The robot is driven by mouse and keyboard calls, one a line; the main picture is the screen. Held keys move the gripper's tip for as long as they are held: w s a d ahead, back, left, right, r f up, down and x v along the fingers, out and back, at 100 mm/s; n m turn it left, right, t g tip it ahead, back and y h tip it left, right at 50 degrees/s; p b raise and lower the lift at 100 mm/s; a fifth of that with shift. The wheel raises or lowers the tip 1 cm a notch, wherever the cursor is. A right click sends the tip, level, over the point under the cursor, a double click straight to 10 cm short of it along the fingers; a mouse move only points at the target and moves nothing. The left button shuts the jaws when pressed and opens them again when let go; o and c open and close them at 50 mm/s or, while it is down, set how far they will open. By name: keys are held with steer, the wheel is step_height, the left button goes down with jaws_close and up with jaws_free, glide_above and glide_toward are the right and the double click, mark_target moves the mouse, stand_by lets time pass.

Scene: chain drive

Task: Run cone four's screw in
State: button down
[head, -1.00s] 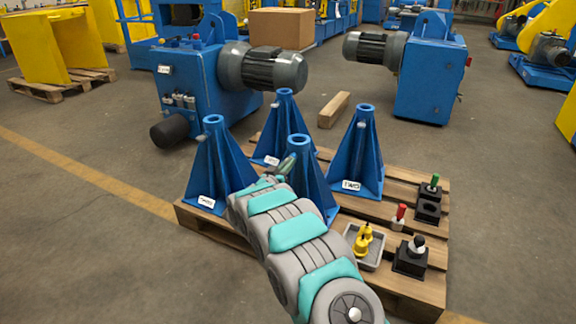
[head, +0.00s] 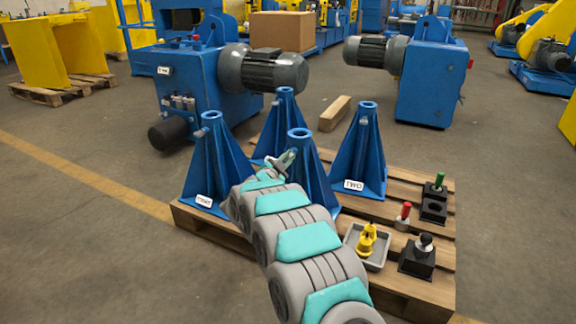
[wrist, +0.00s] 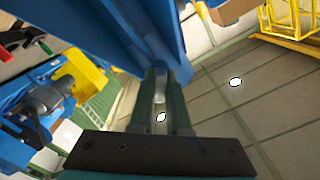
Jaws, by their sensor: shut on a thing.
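Four blue cone stands share a pallet. The middle one (head: 311,170) is beside my gripper (head: 287,157), and my arm hides its label. The right cone (head: 357,153) is marked TWO. In the wrist view, my gripper (wrist: 161,100) is shut on a silver screw (wrist: 160,84), whose far end meets the blue cone wall (wrist: 110,40). How deep the screw sits is hidden.
The wooden pallet (head: 385,285) also carries a grey tray (head: 380,262) with yellow parts (head: 367,240), a red-topped piece (head: 404,213), and black blocks (head: 417,262) at the right. Blue motor units (head: 425,80) stand behind. Floor is clear at the left front.

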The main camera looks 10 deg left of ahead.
steer(key=m+b, duration=0.4)
steer(key=m, duration=0.1)
steer(key=shift+f+m+b, duration=0.2)
steer(key=shift+m+b, duration=0.1)
steer(key=shift+b, duration=0.05)
steer(key=shift+r+m+b, duration=0.15)
steer(key=shift+m+b, duration=0.3)
steer(key=shift+m, duration=1.85)
steer(key=c, duration=0.9)
jaws_free()
steer(key=shift+r, duration=0.1)
steer(key=shift+s+a, duration=0.1)
steer(key=shift+s+a+r, duration=0.1)
steer(key=shift+s+a, duration=0.1)
steer(key=shift+s, duration=0.3)
steer(key=v, duration=0.6)
steer(key=shift+s+p, duration=0.3)
steer(key=shift+p, duration=0.05)
